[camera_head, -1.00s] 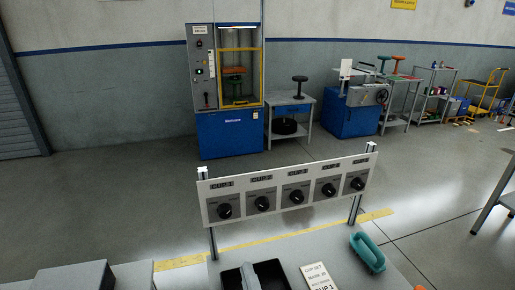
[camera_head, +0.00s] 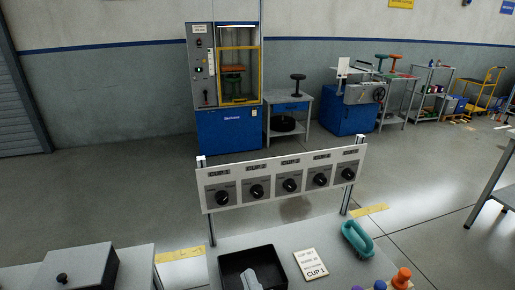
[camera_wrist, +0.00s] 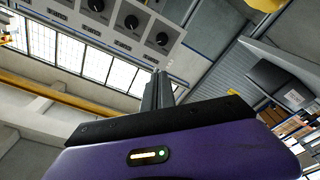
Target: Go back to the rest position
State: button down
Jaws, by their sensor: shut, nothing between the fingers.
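My gripper (camera_wrist: 158,92) shows in the wrist view as dark, narrow fingers close together beyond the purple wrist housing. It is shut and empty, and nothing touches its fingers. The knob panel (camera_wrist: 130,35) appears tilted at the upper left of that view, apart from the fingers. I cannot make out my gripper in the head view.
A blue test machine (camera_head: 230,130) stands behind, across open floor.

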jog(key=s+d+m+g+h, duration=0.1)
jog(key=s+d+m+h, duration=0.1)
jog(key=s+d+m, duration=0.2)
jog(key=s+d+f+m+g+h, duration=0.1)
jog(key=s+d+m, duration=0.3)
jog(key=s+d, duration=0.6)
jog(key=s+d+m+g+h, duration=0.1)
jog(key=s+d+m+h, duration=0.2)
jog(key=s, duration=1.6)
jog(key=d+m, duration=0.1)
jog(key=d, duration=0.3)
jog(key=shift+s+d+f+m+h, duration=0.2)
jog(key=shift+f+m+h, duration=0.1)
jog(key=shift+h, duration=0.1)
